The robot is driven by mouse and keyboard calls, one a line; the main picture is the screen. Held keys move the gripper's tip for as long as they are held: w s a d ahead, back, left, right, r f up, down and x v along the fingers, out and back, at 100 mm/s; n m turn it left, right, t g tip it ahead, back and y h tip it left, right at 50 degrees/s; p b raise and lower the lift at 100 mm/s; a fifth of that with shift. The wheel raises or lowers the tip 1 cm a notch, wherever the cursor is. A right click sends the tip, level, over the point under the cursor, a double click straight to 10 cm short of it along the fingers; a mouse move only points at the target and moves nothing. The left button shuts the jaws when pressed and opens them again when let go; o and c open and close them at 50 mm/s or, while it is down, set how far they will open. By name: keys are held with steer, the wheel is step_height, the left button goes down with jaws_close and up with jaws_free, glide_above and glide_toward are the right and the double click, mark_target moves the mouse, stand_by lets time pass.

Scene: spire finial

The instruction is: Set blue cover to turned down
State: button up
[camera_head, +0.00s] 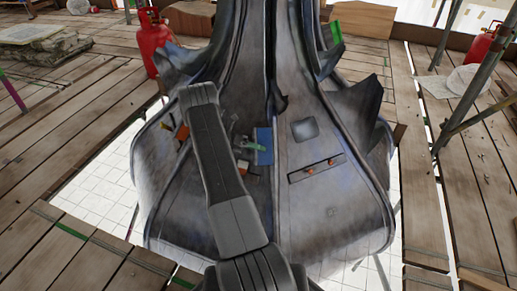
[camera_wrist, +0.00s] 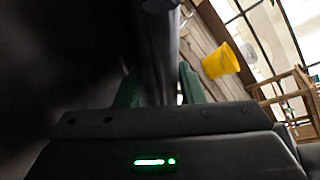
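The blue cover (camera_head: 264,146) is a small upright blue panel on the grey metal spire finial (camera_head: 318,222), left of its central ridge, in the head view. My gripper (camera_head: 249,147) is just left of it and its green finger reaches the cover's face; whether they touch I cannot tell. In the wrist view my gripper's two green fingers (camera_wrist: 158,90) stand apart. A dark cylindrical bar (camera_wrist: 157,50) shows between them, with a thin light gap by the right finger. The blue cover cannot be made out there.
Pointed metal leaves (camera_head: 358,105) jut out at the right. Plank decking surrounds the finial, with a red gas bottle (camera_head: 153,42) behind left. A yellow bucket (camera_wrist: 220,61) shows in the wrist view.

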steer(key=shift+d+r, duration=0.1)
steer(key=shift+r, duration=0.1)
steer(key=p+v, duration=0.1)
steer(key=v, duration=0.6)
steer(key=shift+a+p, duration=0.25)
steer(key=shift+p, duration=0.1)
steer(key=b+x, duration=0.1)
steer(key=x, duration=0.6)
steer(key=shift+s+d+b, duration=0.15)
steer(key=shift+d+b, duration=0.15)
steer(key=shift+b, duration=0.1)
steer(key=shift+d+r+p, duration=0.1)
steer(key=shift+r+p, duration=0.05)
steer(key=shift+p, duration=0.2)
steer(key=shift+s+r+n+t+y, duration=0.1)
steer(key=shift+s+n+t+y, duration=0.1)
steer(key=shift+n+t+y, duration=0.25)
steer(key=shift+p, duration=0.3)
